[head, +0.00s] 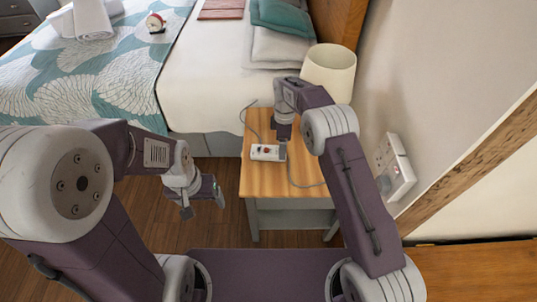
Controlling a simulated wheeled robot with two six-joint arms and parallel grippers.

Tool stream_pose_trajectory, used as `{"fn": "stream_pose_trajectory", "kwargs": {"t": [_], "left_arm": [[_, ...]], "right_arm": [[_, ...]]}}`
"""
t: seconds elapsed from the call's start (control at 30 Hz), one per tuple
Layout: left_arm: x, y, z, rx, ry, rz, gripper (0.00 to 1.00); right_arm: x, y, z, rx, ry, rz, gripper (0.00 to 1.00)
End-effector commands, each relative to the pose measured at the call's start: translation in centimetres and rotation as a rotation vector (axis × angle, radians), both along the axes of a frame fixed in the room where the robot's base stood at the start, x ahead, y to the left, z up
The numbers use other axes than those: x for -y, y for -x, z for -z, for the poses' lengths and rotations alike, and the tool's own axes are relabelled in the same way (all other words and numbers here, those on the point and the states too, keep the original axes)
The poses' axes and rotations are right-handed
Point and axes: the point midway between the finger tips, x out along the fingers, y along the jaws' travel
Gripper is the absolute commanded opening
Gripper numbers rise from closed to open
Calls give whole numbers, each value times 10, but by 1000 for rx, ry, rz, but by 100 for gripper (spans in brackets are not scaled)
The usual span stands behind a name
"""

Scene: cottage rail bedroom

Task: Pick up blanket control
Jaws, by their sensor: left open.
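The blanket control (265,152) is a small white box with a dark red mark and a grey cable. It lies on the wooden top of the bedside table (258,185), near its left edge. My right gripper (283,143) points down at the right end of the control, very close to it. Its fingers are mostly hidden by its own body, so I cannot tell whether they touch the control. My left gripper (204,205) is open and empty, in front of and left of the table, over the floor.
A cream lamp (330,72) stands at the back of the table, close to my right arm. The bed (200,85) is beyond, with pillows and a patterned cover. A wall socket (395,167) is at the right. The wooden floor (150,210) left of the table is clear.

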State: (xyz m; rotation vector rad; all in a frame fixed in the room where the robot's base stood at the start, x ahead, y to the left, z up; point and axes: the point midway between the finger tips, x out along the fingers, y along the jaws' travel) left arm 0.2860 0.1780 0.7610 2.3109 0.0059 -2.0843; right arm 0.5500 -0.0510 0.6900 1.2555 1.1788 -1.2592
Motion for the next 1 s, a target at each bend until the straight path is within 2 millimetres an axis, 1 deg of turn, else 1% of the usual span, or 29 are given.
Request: {"fn": "stream_pose_trajectory", "kwargs": {"t": [0.03, 0.13, 0.3, 0.4, 0.67, 0.7, 0.77, 0.8, 0.87, 0.9, 0.93, 1.0], "left_arm": [[0, 0, 2, 0, 0, 0, 80], [0, 0, 4, 0, 0, 0, 80], [0, 0, 15, 0, 0, 0, 80], [0, 0, 16, 0, 0, 0, 80], [0, 0, 15, 0, 0, 0, 80], [0, 0, 15, 0, 0, 0, 80], [0, 0, 15, 0, 0, 0, 80], [0, 0, 15, 0, 0, 0, 80], [0, 0, 15, 0, 0, 0, 80], [0, 0, 15, 0, 0, 0, 80], [0, 0, 15, 0, 0, 0, 80], [0, 0, 15, 0, 0, 0, 80]], "right_arm": [[0, 0, 5, 0, 0, 0, 80], [0, -1, 10, 0, 0, 1, 80], [1, -6, 42, 0, 0, 1, 80], [1, -6, 53, 0, 0, 1, 80], [1, -7, 55, 2, -1, 1, 80], [1, -7, 55, 2, -1, 1, 69], [1, -7, 55, 2, -1, 1, 52], [1, -7, 55, 2, -1, 1, 41], [1, -7, 55, 2, -1, 1, 24], [1, -7, 55, 2, -1, 1, 13], [1, -7, 55, 2, -1, 1, 7], [1, -7, 54, 2, -1, 1, 7]]}}
